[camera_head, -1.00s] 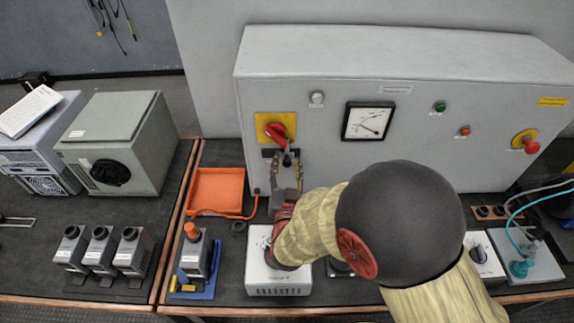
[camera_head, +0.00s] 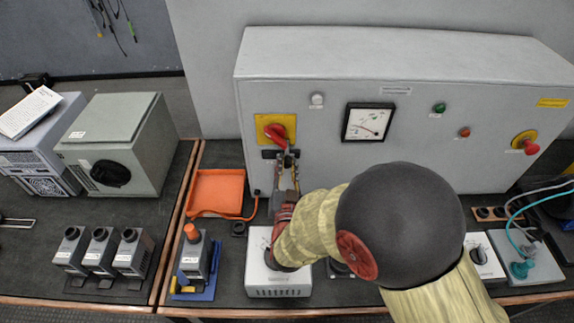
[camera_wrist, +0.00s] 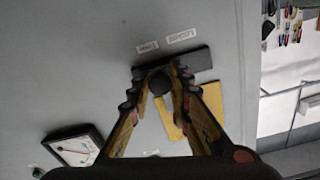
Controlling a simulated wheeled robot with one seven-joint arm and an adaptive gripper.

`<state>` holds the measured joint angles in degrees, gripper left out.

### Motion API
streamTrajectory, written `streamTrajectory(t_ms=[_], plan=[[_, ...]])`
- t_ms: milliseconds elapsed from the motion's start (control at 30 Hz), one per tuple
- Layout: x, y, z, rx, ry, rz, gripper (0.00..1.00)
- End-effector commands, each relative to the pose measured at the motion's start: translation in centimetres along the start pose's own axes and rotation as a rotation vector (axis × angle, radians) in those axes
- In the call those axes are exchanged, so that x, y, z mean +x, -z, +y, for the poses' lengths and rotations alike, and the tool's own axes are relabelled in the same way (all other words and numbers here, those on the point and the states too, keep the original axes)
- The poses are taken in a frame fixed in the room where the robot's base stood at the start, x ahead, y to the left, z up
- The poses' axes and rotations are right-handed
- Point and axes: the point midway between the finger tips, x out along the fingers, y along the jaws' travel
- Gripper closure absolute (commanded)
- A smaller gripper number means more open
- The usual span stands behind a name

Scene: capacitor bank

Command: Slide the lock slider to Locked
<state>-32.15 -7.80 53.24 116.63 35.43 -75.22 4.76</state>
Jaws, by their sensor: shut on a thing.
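The lock slider has a dark plate (camera_head: 270,153) on the grey cabinet front, just below the red rotary handle (camera_head: 277,133). In the wrist view its dark round knob (camera_wrist: 160,83) sits at the left end of the plate (camera_wrist: 195,62), nearest the shorter of two small labels. The longer label (camera_wrist: 181,36) is by the bare part of the plate; its print is too blurred to be sure of. My gripper (camera_wrist: 163,85) is shut on the knob, one finger on each side. In the head view my gripper (camera_head: 287,165) reaches up to the plate's right end.
A yellow plate (camera_wrist: 172,118) backs the rotary handle close to my fingers. A dial meter (camera_head: 368,122) is to the right on the cabinet. An orange tray (camera_head: 216,190) and a grey box with a dial (camera_head: 278,284) are on the bench below.

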Motion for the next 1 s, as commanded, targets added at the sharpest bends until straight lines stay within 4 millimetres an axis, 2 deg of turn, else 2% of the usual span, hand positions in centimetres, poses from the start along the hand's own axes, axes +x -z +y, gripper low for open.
streamTrajectory(t_ms=[433, 733, 1000], plan=[[0.0, 0.0, -0.1, 0.0, 0.0, 0.0, 1.0], [0.0, -0.9, -3.1, 0.001, 0.004, 0.001, 1.0], [0.0, -0.9, -3.5, 0.001, 0.004, 0.0, 1.0]])
